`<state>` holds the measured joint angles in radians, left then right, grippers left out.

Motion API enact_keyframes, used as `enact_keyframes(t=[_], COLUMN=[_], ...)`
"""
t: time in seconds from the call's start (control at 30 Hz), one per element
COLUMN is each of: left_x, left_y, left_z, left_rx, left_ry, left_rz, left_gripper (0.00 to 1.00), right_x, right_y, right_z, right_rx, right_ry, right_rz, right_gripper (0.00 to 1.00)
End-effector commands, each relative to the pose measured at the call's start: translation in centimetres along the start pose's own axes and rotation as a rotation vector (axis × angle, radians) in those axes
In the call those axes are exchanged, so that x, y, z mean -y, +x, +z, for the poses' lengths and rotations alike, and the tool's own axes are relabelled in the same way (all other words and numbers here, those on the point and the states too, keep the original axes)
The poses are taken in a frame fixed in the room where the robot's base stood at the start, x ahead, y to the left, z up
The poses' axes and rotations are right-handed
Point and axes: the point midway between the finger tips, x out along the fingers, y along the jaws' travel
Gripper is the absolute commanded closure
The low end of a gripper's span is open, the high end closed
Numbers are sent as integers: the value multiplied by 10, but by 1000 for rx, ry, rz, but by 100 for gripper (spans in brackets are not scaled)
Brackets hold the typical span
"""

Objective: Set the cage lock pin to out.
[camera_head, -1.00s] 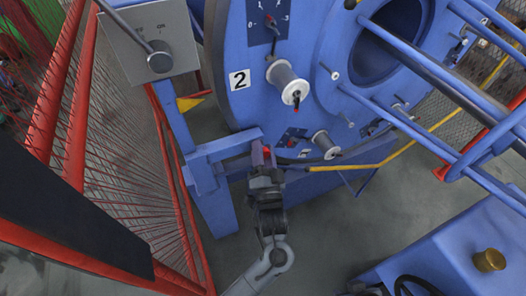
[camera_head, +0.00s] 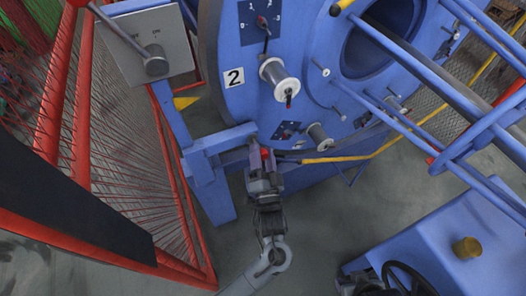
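The cage lock pin appears to be the small red-tipped part (camera_head: 265,153) below the blue bracket (camera_head: 228,140), at the lower left of the big blue cage plate (camera_head: 228,105) marked 2. My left gripper (camera_head: 263,163) is right at this red part, with its fingers seemingly on either side of it. Whether they are closed on it is too small to tell. The gripper and the pin's mount hide the pin's shaft, so its position is not clear.
A grey control box (camera_head: 147,50) with a red-ended lever stands at upper left, beside a red mesh fence (camera_head: 125,150). Bobbins (camera_head: 280,80) stick out from the cage plate. A yellow bar (camera_head: 350,155) runs to the right. A blue cabinet (camera_head: 430,235) with a handwheel fills the lower right.

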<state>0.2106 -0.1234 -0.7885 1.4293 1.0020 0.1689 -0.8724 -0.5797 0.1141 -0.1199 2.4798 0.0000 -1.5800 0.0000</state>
Motion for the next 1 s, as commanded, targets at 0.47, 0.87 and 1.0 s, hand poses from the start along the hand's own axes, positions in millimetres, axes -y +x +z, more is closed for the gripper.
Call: enact_keyframes(t=[0.47,0.87,1.0], left_x=[1,1,1], left_y=[-4,-66,-87], left_z=[-1,-1,-1], left_rx=[0,2,3], left_ry=[-1,-1,0], left_rz=[0,3,1], left_gripper=[36,36,36], right_x=[-1,-3,-3], right_y=[-2,-20,-24], right_z=[0,-6,-7], right_rx=[1,2,2], right_ry=[-4,-10,-9], right_rz=[3,8,7], right_gripper=[57,57,57])
